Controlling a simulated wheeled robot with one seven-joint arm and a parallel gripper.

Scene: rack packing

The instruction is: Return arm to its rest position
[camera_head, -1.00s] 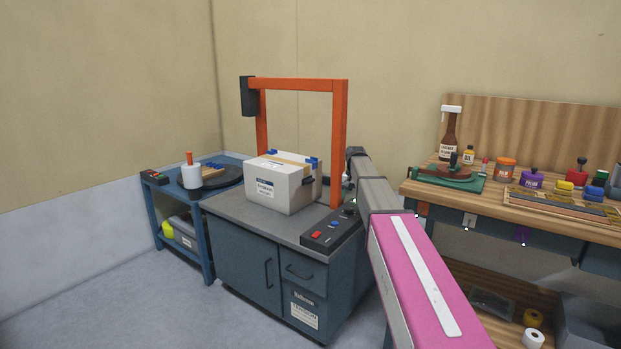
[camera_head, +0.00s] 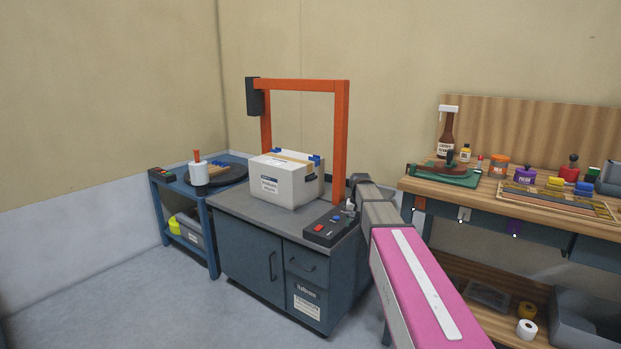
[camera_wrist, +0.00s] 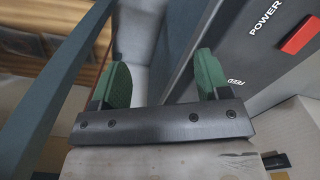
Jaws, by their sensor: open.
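My gripper (camera_wrist: 162,78) shows in the wrist view with its two green fingers spread apart and nothing between them. In the head view my pink and grey arm reaches forward from the lower right, and its far end is beside the right side of the strapping machine (camera_head: 265,245). The gripper's fingers cannot be made out there. A white box (camera_head: 283,187) stands on the machine's top under the orange arch (camera_head: 341,140). In the wrist view the control panel (camera_wrist: 262,50) with a red button (camera_wrist: 300,36) is at the right, close to the fingers.
A blue side cart (camera_head: 211,238) with a white container (camera_head: 199,174) stands at the left. A wooden workbench (camera_head: 480,195) with bottles, jars and stamps is at the right, close to my arm. Open floor (camera_head: 120,300) lies at the front left.

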